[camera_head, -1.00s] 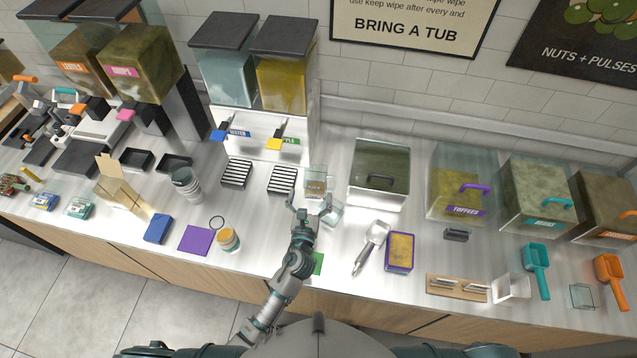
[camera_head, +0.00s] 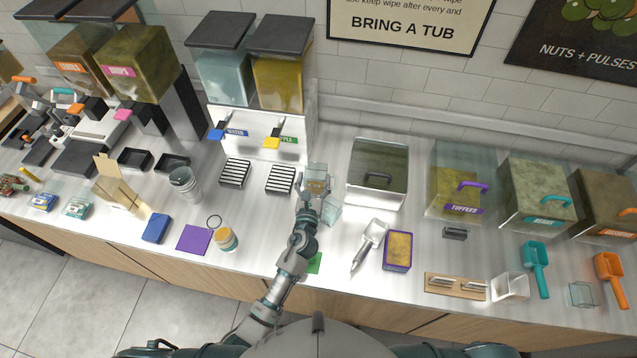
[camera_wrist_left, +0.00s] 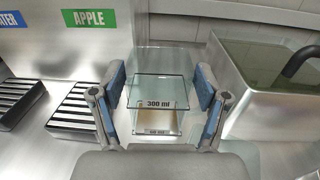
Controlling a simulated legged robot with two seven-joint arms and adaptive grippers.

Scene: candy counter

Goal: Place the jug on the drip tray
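The jug (camera_head: 318,174) is a clear, square-sided vessel on the counter below the dispenser. In the left wrist view the jug (camera_wrist_left: 158,90) shows a "300 ml" label. My left gripper (camera_head: 311,188) reaches it from the front. In the left wrist view its fingers (camera_wrist_left: 160,82) are spread on either side of the jug, with narrow gaps showing; contact is not clear. Two slatted black-and-white drip trays lie to the left: one below the apple tap (camera_head: 281,180), one below the water tap (camera_head: 235,173). My right gripper is out of view.
The two-tank dispenser (camera_head: 262,133) stands behind the trays. A small clear container (camera_head: 331,211) sits close to the right of my gripper.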

